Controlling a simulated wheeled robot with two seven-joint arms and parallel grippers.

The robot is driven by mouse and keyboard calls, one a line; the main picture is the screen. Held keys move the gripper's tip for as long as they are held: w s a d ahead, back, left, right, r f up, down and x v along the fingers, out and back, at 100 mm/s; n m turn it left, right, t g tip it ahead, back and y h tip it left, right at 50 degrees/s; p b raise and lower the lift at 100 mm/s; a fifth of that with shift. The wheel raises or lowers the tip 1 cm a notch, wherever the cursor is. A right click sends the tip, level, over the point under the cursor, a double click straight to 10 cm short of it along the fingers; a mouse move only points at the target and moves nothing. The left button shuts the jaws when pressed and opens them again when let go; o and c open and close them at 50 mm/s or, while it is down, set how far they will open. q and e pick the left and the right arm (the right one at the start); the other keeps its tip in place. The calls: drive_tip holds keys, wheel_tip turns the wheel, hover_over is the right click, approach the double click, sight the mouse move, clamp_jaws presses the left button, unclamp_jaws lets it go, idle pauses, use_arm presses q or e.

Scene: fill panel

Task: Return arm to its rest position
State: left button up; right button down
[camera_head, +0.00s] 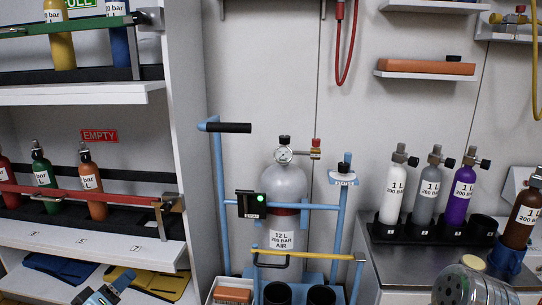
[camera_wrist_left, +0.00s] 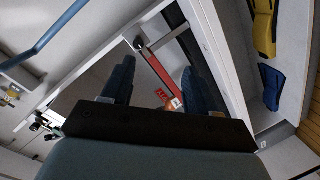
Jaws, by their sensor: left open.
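My left gripper (camera_head: 108,289) shows at the bottom left of the head view, with its blue fingers in front of the lower part of the shelf unit. In the left wrist view the two dark blue fingers (camera_wrist_left: 158,75) stand wide apart with nothing held between them. The red retaining bar (camera_wrist_left: 160,75) of the shelf shows beyond the gap between them. My right gripper is not in view.
The shelf unit's EMPTY rack (camera_head: 80,234) holds red, green and orange cylinders behind a red bar. A blue trolley (camera_head: 218,190) carries a grey cylinder (camera_head: 284,188). A bench (camera_head: 395,258) at right holds several small cylinders. Blue and yellow items (camera_head: 155,284) lie low on the left.

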use_arm(q)
drive_tip(key=s+d+f+m+g+h+p, duration=0.1)
drive_tip(key=d+f+g+p, duration=0.15)
drive_tip(key=d+f, duration=0.45)
drive_tip(key=s+d+f+m+g+p, duration=0.1)
drive_tip(key=d+f+g, duration=0.35)
drive_tip(key=f, duration=0.55)
drive_tip(key=s+d+f+m+g+h+p, duration=0.1)
drive_tip(key=s+d+f+m+g+p, duration=0.2)
drive_tip(key=s+d+f+g, duration=0.5)
drive_tip(key=s+d+f+m, duration=0.1)
drive_tip(key=s+d+f, duration=0.2)
drive_tip(key=s+d, duration=0.3)
drive_tip(key=shift+s+f+h, duration=0.15)
drive_tip(key=shift+s+h, duration=0.25)
drive_tip(key=shift+s, duration=0.35)
